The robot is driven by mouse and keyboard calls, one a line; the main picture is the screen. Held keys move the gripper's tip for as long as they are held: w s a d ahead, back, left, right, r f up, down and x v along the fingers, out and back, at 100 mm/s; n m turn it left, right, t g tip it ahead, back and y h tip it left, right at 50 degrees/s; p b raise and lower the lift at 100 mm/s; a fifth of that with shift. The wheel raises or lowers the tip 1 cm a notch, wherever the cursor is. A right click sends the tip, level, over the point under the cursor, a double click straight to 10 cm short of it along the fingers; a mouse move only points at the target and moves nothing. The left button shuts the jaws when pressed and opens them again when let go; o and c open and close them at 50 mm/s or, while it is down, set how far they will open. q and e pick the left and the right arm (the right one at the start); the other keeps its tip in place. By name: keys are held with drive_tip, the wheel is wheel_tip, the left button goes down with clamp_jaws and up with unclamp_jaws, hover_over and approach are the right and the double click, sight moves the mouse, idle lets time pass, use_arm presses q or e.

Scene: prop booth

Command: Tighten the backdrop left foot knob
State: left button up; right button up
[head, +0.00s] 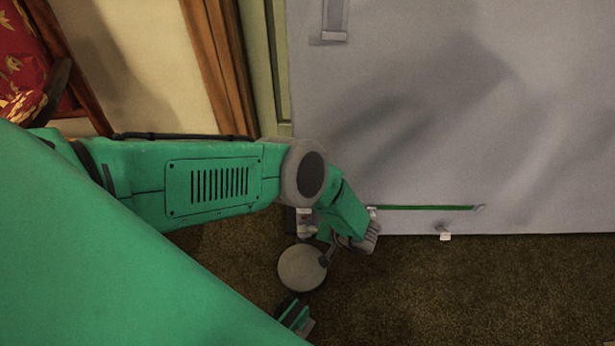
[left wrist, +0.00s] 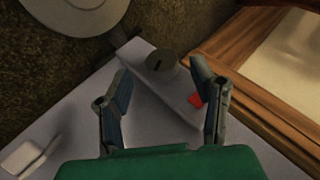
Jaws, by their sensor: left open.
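In the left wrist view, a dark round knob (left wrist: 161,62) with a slot in its top sits on a pale grey foot bar (left wrist: 150,88). A red mark (left wrist: 195,100) shows on the bar. My left gripper (left wrist: 160,70) is open, one finger on each side of the knob in the picture. I cannot tell whether either finger touches it. In the head view, my left gripper (head: 367,236) is low at the bottom left of the grey backdrop (head: 450,110). My arm mostly hides the foot there, and I cannot make out the knob.
A pale round disc (head: 302,268) is on the brown carpet (head: 440,290) beside my gripper. A green strip (head: 425,208) and a white tag (head: 445,237) are near the backdrop's lower edge. Wooden trim (head: 215,60) stands left. Carpet at lower right is clear.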

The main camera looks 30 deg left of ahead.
use_arm(q)
drive_tip(key=v, duration=0.9)
drive_tip(key=shift+d, duration=0.15)
